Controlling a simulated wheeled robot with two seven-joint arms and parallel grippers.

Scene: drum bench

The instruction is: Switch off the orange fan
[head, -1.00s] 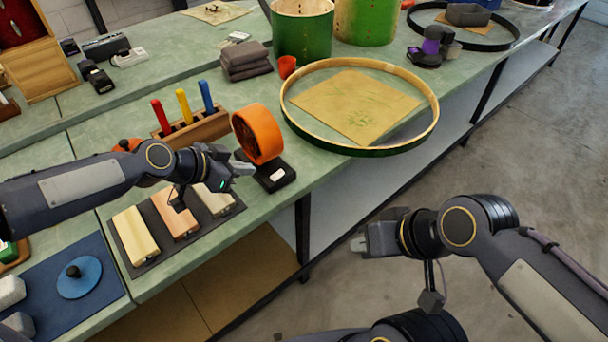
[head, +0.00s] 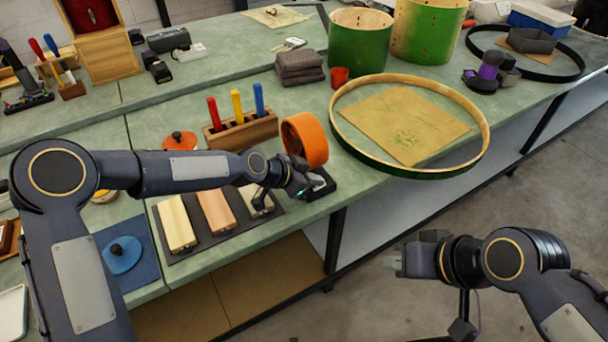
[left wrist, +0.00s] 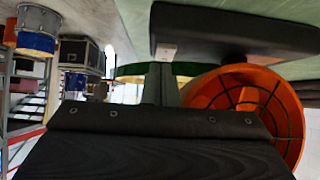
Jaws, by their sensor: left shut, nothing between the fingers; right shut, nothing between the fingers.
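The orange fan (head: 305,138) stands upright near the front edge of the bench on a black base (head: 327,187). My left gripper (head: 314,187) is shut and empty, low in front of the fan and over the base, hiding part of it. In the left wrist view the shut fingers (left wrist: 161,84) point at a small pale switch (left wrist: 166,52) on the base's face, very close; I cannot tell if they touch. The fan's orange ring and dark grille (left wrist: 247,105) show to the right there. My right gripper (head: 393,262) is shut and empty, out over the floor.
A wooden rack with coloured-handled tools (head: 240,130) stands left of the fan. Blocks on a dark mat (head: 237,238) lie below my left forearm. A large wooden hoop (head: 484,145) lies right of the fan, and a red cup (head: 339,77) is behind it.

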